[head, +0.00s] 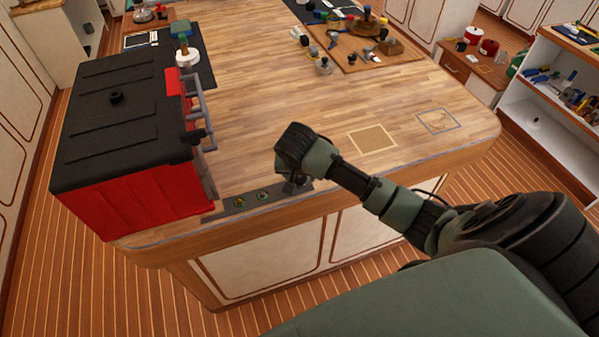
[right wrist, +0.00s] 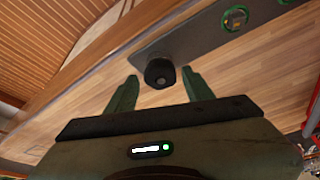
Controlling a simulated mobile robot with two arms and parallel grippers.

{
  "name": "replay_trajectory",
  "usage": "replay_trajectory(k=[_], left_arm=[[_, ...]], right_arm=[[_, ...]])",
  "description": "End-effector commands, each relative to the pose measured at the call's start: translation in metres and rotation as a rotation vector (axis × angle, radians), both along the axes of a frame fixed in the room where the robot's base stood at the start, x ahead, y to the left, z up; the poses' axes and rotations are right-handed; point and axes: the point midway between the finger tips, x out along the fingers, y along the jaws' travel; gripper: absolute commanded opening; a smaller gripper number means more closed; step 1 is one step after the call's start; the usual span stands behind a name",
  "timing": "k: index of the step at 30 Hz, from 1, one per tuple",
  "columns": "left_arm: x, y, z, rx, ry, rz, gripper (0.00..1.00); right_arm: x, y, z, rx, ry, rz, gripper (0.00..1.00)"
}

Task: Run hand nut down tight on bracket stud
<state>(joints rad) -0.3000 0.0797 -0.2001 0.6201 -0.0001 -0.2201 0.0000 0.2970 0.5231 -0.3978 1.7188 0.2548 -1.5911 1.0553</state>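A grey bracket plate (head: 228,208) lies along the near edge of the wooden bench. It also shows in the right wrist view (right wrist: 200,40). A round black hand nut (right wrist: 160,73) sits at the plate's end in the right wrist view; the stud under it is hidden. My right gripper (right wrist: 158,76) is open, one green finger on each side of the nut, with visible gaps between. In the head view my right gripper (head: 294,187) points down over the plate's right end and hides most of the nut. My left gripper is not in view.
Two ringed fittings (head: 263,195) sit on the plate left of my gripper. A red toolbox with a black lid (head: 120,120) stands just left of the plate. A board with small parts (head: 350,60) lies at the back. The bench middle is clear.

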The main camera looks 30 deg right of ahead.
Motion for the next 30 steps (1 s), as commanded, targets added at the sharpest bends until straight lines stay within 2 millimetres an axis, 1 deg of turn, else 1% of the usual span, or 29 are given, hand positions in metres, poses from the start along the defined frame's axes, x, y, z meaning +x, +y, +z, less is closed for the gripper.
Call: replay_trajectory(k=[7, 15, 18, 25, 26, 30], left_arm=[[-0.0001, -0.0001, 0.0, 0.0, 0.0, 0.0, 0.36], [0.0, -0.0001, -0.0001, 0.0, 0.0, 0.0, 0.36], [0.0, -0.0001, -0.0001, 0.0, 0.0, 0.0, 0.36], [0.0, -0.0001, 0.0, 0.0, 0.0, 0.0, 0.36], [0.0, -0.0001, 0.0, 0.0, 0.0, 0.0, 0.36], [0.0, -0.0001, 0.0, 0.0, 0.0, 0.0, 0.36]], right_arm=[[-0.0003, -0.0005, -0.0002, 0.0, 0.0, 0.017, 0.52], [-0.001, -0.003, -0.0001, -0.001, 0.0, 0.308, 0.52], [-0.001, -0.0019, -0.0003, 0.0, 0.0, 0.34, 0.52], [-0.0009, -0.0023, -0.0002, 0.0, 0.0, 0.352, 0.52], [-0.0009, -0.0031, -0.0003, -0.001, 0.001, 0.37, 0.52], [-0.0013, -0.0055, -0.0003, -0.002, 0.002, 0.536, 0.52]])
